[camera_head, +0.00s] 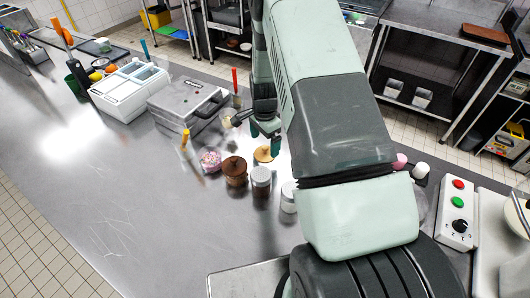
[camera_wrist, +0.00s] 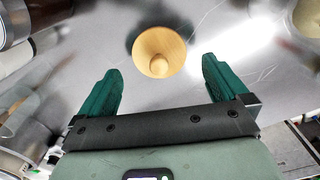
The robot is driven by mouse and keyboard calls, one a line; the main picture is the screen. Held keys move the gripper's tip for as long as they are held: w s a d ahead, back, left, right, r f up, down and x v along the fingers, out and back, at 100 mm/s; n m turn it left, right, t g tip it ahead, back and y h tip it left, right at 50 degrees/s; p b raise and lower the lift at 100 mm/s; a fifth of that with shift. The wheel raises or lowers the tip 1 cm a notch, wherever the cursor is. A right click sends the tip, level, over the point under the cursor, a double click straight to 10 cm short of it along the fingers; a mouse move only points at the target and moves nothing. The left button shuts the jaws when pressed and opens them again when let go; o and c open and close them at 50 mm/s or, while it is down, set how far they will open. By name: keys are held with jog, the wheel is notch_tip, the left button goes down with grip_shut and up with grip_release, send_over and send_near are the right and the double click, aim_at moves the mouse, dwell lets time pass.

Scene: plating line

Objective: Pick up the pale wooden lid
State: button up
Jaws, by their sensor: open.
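The pale wooden lid (camera_wrist: 157,48) is round with a small knob facing the camera. In the wrist view it lies on the steel counter, ahead of my gripper (camera_wrist: 160,84) and roughly centred between the two green fingers. The fingers are open and apart from the lid. Nothing shows between the fingers.
A brown lidded pot (camera_head: 234,172), a jar with a grey top (camera_head: 261,181), a white jar (camera_head: 288,197) and a bowl of pink bits (camera_head: 210,160) stand close by. A metal box (camera_head: 184,102) stands behind left. The counter's left front is clear.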

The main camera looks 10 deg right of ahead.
aim_at(265, 146)
notch_tip(265, 146, down, 4)
jog(key=shift+r, duration=0.25)
jog(key=shift+c, duration=0.2)
jog(key=c, duration=0.9)
jog(key=shift+c, duration=0.2)
jog(key=shift+r, duration=0.15)
